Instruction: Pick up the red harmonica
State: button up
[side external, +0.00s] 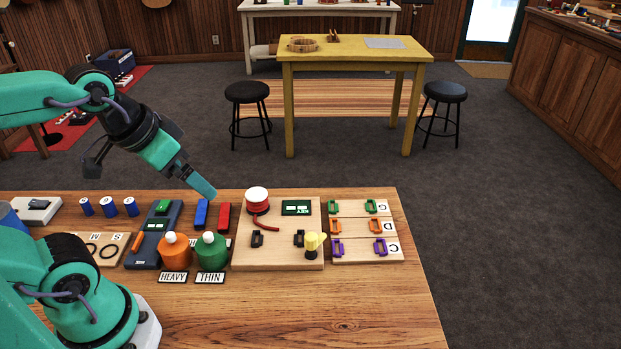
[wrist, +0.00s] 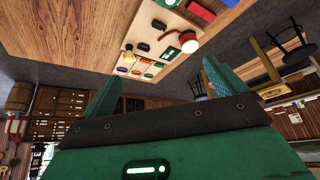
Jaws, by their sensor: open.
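The red harmonica (side external: 223,217) lies on the workbench, between a blue harmonica (side external: 201,213) and a wooden board. It also shows as a red block at the top of the wrist view (wrist: 202,9). My gripper (side external: 206,190) is above and slightly behind these two in the side view, pointing down to the right, with nothing visible in it. In the wrist view its two teal fingers (wrist: 160,73) are spread wide apart. The red harmonica is beyond the fingertips there, apart from them.
An orange bottle (side external: 175,252) and a green bottle (side external: 211,252) stand in front. The board (side external: 278,262) holds a red spool (side external: 257,199) and yellow knob (side external: 314,244). A blue device (side external: 146,252) lies left. Bare bench (side external: 330,310) is in front.

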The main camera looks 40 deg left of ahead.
jog(key=shift+w, duration=0.1)
jog(key=m+g, duration=0.5)
jog(key=m, duration=0.3)
send_near(224, 215)
jog(key=shift+w+a+f, duration=0.1)
jog(key=shift+a+f+g, duration=0.2)
jog(key=shift+f+g, duration=0.1)
jog(key=shift+f, duration=0.05)
jog(key=shift+f, duration=1.3)
jog(key=shift+w+d+f, duration=0.1)
jog(key=shift+d+f, duration=0.05)
jog(key=shift+f, duration=1.15)
jog(key=shift+w+d+f, duration=0.1)
jog(key=shift+f, duration=1.2)
